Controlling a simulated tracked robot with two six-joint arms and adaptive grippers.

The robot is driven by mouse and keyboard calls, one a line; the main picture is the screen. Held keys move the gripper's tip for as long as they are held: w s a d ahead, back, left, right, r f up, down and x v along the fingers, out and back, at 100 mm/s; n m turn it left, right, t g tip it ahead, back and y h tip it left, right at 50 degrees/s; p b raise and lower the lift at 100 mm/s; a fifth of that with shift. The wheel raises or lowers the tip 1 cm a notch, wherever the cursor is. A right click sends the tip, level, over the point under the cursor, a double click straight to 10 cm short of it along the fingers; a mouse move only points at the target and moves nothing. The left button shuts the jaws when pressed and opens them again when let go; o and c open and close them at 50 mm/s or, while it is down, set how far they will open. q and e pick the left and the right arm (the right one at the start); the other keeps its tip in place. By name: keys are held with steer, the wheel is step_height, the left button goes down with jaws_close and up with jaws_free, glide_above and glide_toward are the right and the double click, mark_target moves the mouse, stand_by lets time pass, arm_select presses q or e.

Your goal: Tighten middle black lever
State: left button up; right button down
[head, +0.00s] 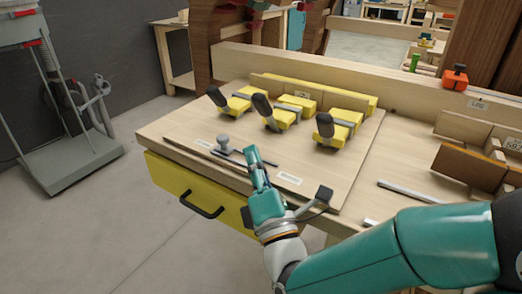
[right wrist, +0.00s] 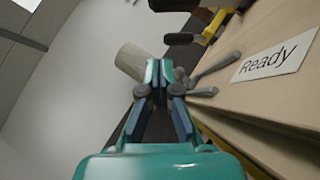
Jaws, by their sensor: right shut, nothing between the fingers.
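Three yellow toggle clamps with black levers stand in a row on the wooden board. The middle black lever (head: 262,105) is tilted up to the left over its yellow clamp (head: 283,119). The left black lever (head: 217,97) and the right black lever (head: 325,126) are tilted up in a similar way. My right gripper (head: 252,153) is shut and empty near the board's front edge, in front of the middle clamp and apart from its lever. Its closed tips (right wrist: 160,75) show in the right wrist view. My left gripper is not in view.
A grey knob (head: 224,143) with a thin bar lies just left of my right gripper. White labels lie along the front; one reads "Ready" (right wrist: 277,55). A yellow drawer (head: 180,187) with a black handle is below. Wooden blocks (head: 470,165) stand at the right.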

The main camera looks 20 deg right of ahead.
mark_target(257, 103)
steer(key=p+x, duration=0.1)
steer(key=x, duration=0.4)
steer(key=shift+w+r, duration=0.1)
steer(key=shift+r, duration=0.05)
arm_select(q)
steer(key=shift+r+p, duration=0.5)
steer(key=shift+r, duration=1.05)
arm_select(e)
steer(key=shift+w+d+r, duration=1.1)
steer(key=shift+d, duration=0.25)
steer(key=shift+w+d+r+m+g+h+p, duration=0.2)
steer(key=shift+r+m+p, duration=0.1)
steer(key=shift+r+p, duration=0.1)
steer(key=shift+w+d+r+m+g+h+p, duration=0.1)
steer(key=shift+r+m+h+p, duration=0.1)
steer(key=shift+r+m+p, duration=0.15)
steer(key=shift+w+d+r, duration=0.1)
steer(key=shift+d+r, duration=0.05)
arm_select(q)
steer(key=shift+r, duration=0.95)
arm_select(e)
steer(key=shift+m, duration=0.25)
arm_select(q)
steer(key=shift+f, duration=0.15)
arm_select(e)
steer(key=shift+f, duration=0.25)
